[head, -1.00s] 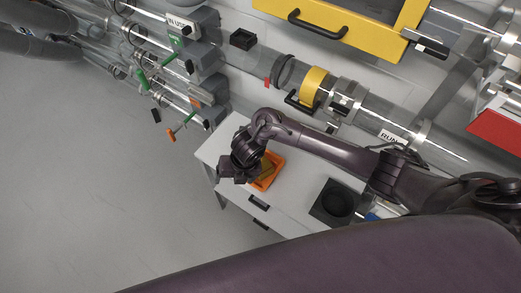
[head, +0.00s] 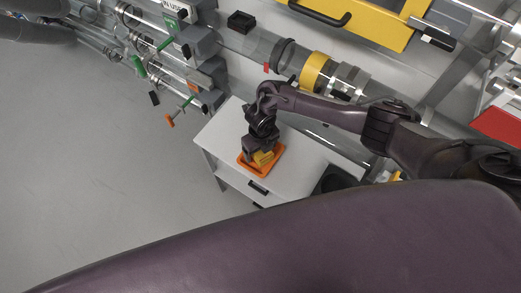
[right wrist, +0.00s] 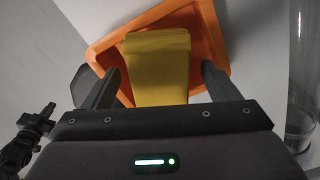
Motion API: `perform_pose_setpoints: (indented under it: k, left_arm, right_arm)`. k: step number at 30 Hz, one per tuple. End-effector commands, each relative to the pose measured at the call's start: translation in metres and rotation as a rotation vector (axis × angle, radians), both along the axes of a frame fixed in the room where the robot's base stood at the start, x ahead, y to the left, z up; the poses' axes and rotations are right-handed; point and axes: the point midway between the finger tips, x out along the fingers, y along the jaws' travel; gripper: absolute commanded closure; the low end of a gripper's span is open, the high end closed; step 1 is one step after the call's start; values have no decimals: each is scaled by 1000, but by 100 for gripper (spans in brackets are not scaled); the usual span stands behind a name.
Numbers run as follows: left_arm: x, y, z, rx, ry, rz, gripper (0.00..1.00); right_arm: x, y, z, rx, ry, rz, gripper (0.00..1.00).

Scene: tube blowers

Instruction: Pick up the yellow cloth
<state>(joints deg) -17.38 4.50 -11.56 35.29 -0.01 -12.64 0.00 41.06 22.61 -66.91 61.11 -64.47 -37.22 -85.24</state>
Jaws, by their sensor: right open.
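The yellow cloth (right wrist: 157,65) lies in an orange tray (right wrist: 208,22). In the right wrist view it sits between the two open fingers of my right gripper (right wrist: 160,88), with bare gaps on both sides. The gripper hides part of the cloth and tray there. Whether the fingers touch the cloth cannot be told. My left gripper is not in view.
The tray stands on a white cabinet (head: 222,140) with black drawer handles. A black round holder (head: 338,180) is at the cabinet's right, partly hidden. Clear tubes with a yellow ring (head: 314,70) run along the wall behind. Grey floor (head: 110,170) is open at left.

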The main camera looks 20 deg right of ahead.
Motion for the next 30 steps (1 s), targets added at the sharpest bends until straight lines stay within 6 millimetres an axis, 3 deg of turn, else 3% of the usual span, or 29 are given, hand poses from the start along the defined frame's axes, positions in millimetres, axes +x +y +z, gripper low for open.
perform_pose_setpoints:
  k: [7, 18, 20, 26, 30]
  left_arm:
    - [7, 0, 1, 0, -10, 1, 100]
    - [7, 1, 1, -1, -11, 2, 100]
    - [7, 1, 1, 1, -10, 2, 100]
    - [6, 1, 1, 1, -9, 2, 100]
    - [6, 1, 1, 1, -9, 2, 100]
  right_arm:
    - [0, 0, -2, 1, -2, -1, 18]
    - [0, 0, -2, 1, -2, -1, 66]
    - [0, 0, -2, 1, -2, -1, 70]
    - [1, 0, 1, 1, -2, -1, 70]
    - [2, 0, 20, 0, -5, 0, 70]
